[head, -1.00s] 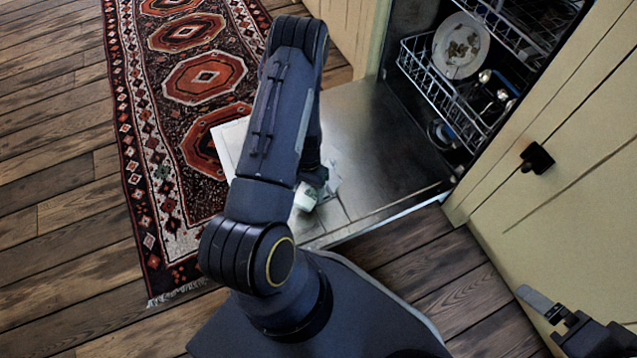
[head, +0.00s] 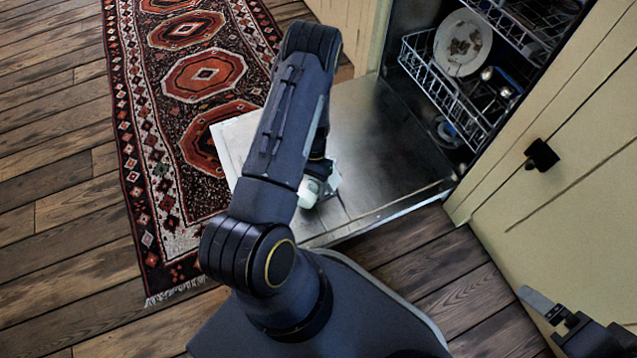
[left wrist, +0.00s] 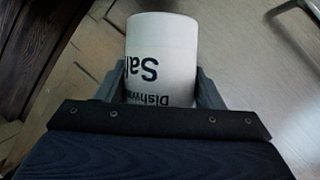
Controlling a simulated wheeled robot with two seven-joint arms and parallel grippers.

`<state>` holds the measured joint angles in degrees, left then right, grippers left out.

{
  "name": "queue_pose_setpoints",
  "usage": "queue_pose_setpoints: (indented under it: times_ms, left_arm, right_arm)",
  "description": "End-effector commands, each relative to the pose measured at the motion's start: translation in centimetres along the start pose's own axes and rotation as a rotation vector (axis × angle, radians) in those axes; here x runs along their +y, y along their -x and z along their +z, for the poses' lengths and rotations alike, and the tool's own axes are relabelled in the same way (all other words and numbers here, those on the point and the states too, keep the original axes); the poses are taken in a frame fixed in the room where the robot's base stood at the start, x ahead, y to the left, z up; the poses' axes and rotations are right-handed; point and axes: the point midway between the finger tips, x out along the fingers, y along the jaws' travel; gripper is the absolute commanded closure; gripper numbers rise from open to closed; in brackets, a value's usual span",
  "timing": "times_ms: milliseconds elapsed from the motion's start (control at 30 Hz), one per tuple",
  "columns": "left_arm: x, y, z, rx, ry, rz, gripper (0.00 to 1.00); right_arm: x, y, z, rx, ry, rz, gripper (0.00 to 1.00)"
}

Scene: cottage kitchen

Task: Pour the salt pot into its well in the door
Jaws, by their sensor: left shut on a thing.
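The salt pot is a white cylinder with dark lettering, upside down in the left wrist view (left wrist: 162,45). My left gripper (left wrist: 162,88) is shut on its sides. In the head view the pot (head: 309,191) is a small pale shape over the open dishwasher door (head: 375,130), partly hidden by my left arm. I cannot tell the pot's exact tilt or its height above the door. The well in the door cannot be made out. My right gripper (head: 537,300) shows only in part at the lower right, and its jaw opening is unclear.
The dishwasher's lower rack (head: 440,85) is out a little, with a plate (head: 462,43) and other dishes. A cream cabinet door with a black knob (head: 541,155) stands at the right. A patterned rug (head: 165,130) lies on the wooden floor left of the door.

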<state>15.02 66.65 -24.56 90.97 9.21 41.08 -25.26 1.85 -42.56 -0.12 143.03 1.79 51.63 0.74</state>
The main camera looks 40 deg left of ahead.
Motion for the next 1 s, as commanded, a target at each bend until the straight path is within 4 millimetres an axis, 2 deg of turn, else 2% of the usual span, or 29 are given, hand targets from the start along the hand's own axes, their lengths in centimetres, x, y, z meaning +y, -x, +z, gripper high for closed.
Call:
queue_pose_setpoints:
  times_ms: [1000]
  left_arm:
    - [0.01,0.53,-0.25,-0.091,0.012,0.008,0.63]
  right_arm:
    - [0.29,-0.64,0.32,0.0,0.0,0.0,0.0]
